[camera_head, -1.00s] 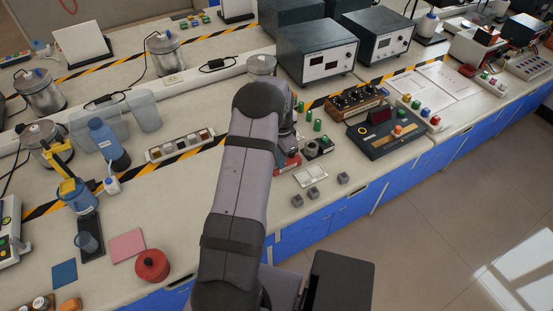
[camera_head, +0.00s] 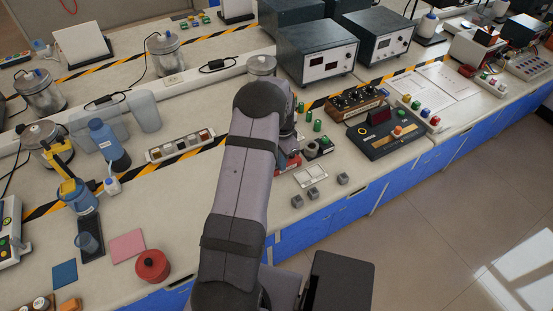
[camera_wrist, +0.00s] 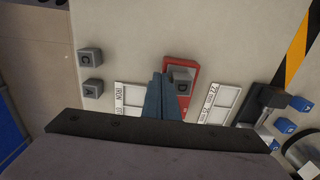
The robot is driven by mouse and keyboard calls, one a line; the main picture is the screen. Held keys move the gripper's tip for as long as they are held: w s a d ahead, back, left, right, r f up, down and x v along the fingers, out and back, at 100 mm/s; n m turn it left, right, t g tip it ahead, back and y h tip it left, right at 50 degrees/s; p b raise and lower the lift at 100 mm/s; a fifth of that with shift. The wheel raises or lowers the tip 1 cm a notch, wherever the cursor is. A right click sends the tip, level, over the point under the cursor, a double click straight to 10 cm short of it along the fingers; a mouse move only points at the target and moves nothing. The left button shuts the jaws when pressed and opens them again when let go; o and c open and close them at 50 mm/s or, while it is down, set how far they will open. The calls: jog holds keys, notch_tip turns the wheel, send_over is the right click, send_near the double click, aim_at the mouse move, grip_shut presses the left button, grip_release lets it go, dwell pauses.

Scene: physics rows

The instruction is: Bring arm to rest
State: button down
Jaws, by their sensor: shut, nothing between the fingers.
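My gripper (camera_wrist: 164,92) shows in the wrist view with its two blue-grey fingers together and nothing between them. It points down over the bench (camera_head: 205,205). A small grey cube marked D (camera_wrist: 182,79) lies on a red plate (camera_wrist: 183,65), close beside the fingertips in the picture; I cannot tell the height between them. In the head view my arm reaches forward over the bench, and its own bulk hides the gripper.
White-framed cards (camera_wrist: 218,102) flank the red plate. Grey cubes marked C (camera_wrist: 90,56) and A (camera_wrist: 93,88) stand apart at the left. A black-topped console (camera_head: 388,133) and instrument boxes (camera_head: 316,62) stand right of my arm; a red round pot (camera_head: 152,266) stands left.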

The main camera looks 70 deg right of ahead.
jog(key=shift+s+a, duration=0.25)
notch_tip(320, 180, up, 8)
jog(key=p, duration=0.5)
jog(key=shift+p, duration=0.3)
dwell(0.3)
dwell(0.4)
